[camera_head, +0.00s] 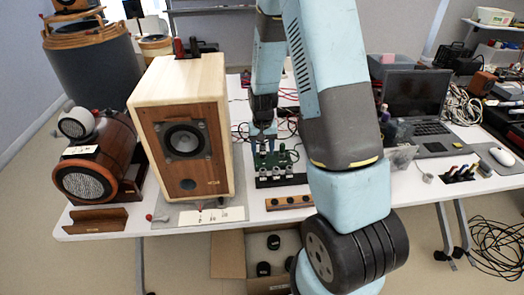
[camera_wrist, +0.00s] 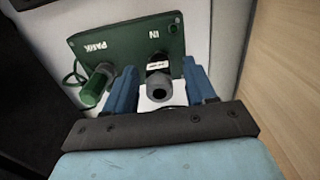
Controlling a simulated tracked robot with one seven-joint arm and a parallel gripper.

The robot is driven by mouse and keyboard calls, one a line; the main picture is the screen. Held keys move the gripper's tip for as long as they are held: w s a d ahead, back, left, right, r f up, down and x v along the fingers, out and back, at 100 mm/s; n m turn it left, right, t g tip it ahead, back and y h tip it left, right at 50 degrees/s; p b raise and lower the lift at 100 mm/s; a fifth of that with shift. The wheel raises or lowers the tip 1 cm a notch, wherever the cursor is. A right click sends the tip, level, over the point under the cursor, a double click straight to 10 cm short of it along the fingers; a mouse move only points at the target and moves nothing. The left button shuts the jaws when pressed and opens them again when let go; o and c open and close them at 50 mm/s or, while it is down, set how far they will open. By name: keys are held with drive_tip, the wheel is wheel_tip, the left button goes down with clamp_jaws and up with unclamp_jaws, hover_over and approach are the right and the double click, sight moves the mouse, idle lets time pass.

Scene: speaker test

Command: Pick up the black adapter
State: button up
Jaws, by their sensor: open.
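The black adapter (camera_wrist: 158,86) sits at the spot marked IN on a green panel (camera_wrist: 118,48) in the wrist view, with a small white label on it. A green adapter (camera_wrist: 94,88) sits at the spot marked PARK, outside my left finger. My gripper (camera_wrist: 161,82) is open, with one blue finger on each side of the black adapter. I cannot tell whether either finger touches it. In the head view my gripper (camera_head: 263,140) points down at the green panel (camera_head: 283,157); the adapter is too small to make out there.
A large wooden speaker (camera_head: 183,130) stands close to the left of my gripper. A black block with connectors (camera_head: 281,181) and a wooden strip (camera_head: 289,202) lie in front on the white table (camera_head: 345,207). A laptop (camera_head: 415,100) stands to the right.

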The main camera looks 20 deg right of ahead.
sight(263, 149)
drive_tip(key=shift+c, duration=0.4)
clamp_jaws()
drive_tip(key=shift+r, duration=0.3)
drive_tip(key=r, duration=0.3)
drive_tip(key=shift+s+r, duration=0.2)
drive_tip(key=shift+s, duration=0.15)
drive_tip(key=s+r, duration=0.9)
drive_tip(key=s, duration=0.4)
drive_tip(key=shift+s, duration=0.2)
drive_tip(key=shift+r, duration=1.9)
